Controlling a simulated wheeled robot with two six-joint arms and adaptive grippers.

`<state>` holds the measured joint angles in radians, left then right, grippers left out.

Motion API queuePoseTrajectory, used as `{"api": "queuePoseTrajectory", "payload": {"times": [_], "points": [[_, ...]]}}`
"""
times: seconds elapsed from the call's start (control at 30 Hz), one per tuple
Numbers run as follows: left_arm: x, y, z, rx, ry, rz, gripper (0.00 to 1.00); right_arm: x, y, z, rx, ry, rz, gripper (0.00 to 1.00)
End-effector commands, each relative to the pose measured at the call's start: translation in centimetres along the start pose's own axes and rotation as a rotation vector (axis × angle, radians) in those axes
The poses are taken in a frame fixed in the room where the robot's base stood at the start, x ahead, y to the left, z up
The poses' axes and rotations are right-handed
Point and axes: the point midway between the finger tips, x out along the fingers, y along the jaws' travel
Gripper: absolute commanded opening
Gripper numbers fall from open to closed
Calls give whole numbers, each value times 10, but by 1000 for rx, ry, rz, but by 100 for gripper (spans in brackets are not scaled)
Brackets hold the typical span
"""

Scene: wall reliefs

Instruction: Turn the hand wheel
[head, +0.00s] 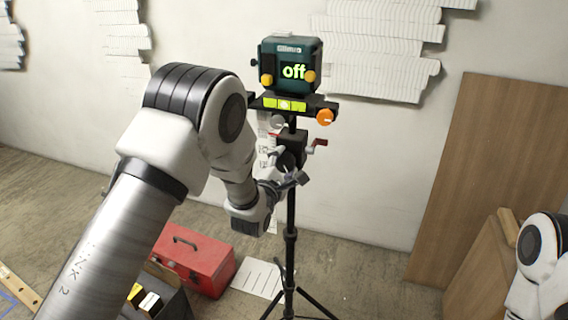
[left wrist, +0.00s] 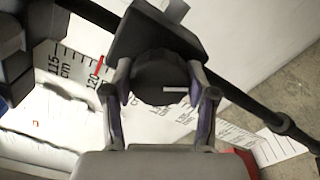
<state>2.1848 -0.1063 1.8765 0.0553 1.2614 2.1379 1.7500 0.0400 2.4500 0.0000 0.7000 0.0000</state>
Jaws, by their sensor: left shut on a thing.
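The hand wheel (left wrist: 165,72) is a black, round, ribbed knob with a white line on its face, on a dark block of the tripod stand. In the left wrist view, the white line points sideways to the right. My left gripper (left wrist: 158,88) has one finger on each side of the wheel and is shut on it. In the head view my left gripper (head: 288,182) is at the stand's upper part, and the wheel is hard to make out there. My right gripper is not in view; only part of my right arm shows at the lower right.
The tripod (head: 291,215) carries a teal device (head: 290,52) reading "off", an orange knob (head: 325,117) and a red-handled lever (head: 318,144). A scale strip (left wrist: 82,66) lies behind the wheel. A red toolbox (head: 205,262) sits on the floor. Wooden boards (head: 490,170) lean at right.

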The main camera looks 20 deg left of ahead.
Motion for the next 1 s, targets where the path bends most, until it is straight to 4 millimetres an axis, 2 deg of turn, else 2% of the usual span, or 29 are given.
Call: {"api": "queuePoseTrajectory", "payload": {"times": [0.33, 0.37, 0.4, 0.43, 0.77, 0.87, 1.0], "points": [[1, 1, 1, -2, -2, 3, 23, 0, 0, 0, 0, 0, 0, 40], [1, 1, 1, -2, -2, 3, 64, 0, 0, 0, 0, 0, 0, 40], [1, 1, 1, -1, -2, 3, 78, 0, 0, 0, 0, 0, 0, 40], [1, 1, 1, -1, -2, 3, 83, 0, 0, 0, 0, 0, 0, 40], [-2, 0, 0, -1, -1, 1, 83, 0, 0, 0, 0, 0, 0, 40], [-12, 0, 0, -1, 0, -1, 83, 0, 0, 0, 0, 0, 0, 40], [-42, 0, 0, 0, 0, -2, 83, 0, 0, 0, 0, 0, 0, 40]]}}
